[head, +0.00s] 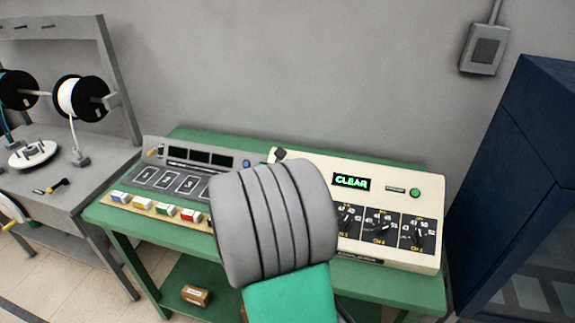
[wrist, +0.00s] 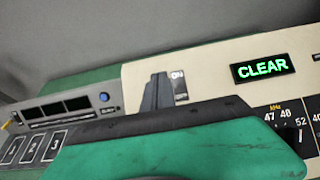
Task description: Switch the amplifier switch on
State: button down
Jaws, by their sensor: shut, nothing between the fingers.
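The amplifier is a cream box (head: 400,185) at the right of the green table, with a lit green CLEAR display (head: 351,182) and several black dials. In the wrist view the amplifier switch (wrist: 181,87) is a small pale plate marked ON on the cream panel. My gripper (wrist: 158,76) is shut and empty, its dark fingers just left of the ON plate and overlapping it in the picture. Whether they touch the switch, I cannot tell. The lever and the lower part of the switch are hidden. In the head view my arm covers the switch.
A grey console (head: 180,165) with numbered panels and coloured buttons stands left of the amplifier on the green table (head: 160,225). A grey bench with spools (head: 75,98) is at the left. A dark blue cabinet (head: 520,150) stands close at the right.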

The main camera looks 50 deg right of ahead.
notch_tip(320, 180, up, 9)
jog(key=s+a+p, duration=0.1)
jog(key=a+p, duration=0.2)
jog(key=p, duration=0.2)
jog(key=shift+p, duration=0.4)
jog(key=shift+s+d, duration=0.1)
jog(key=shift+s, duration=0.05)
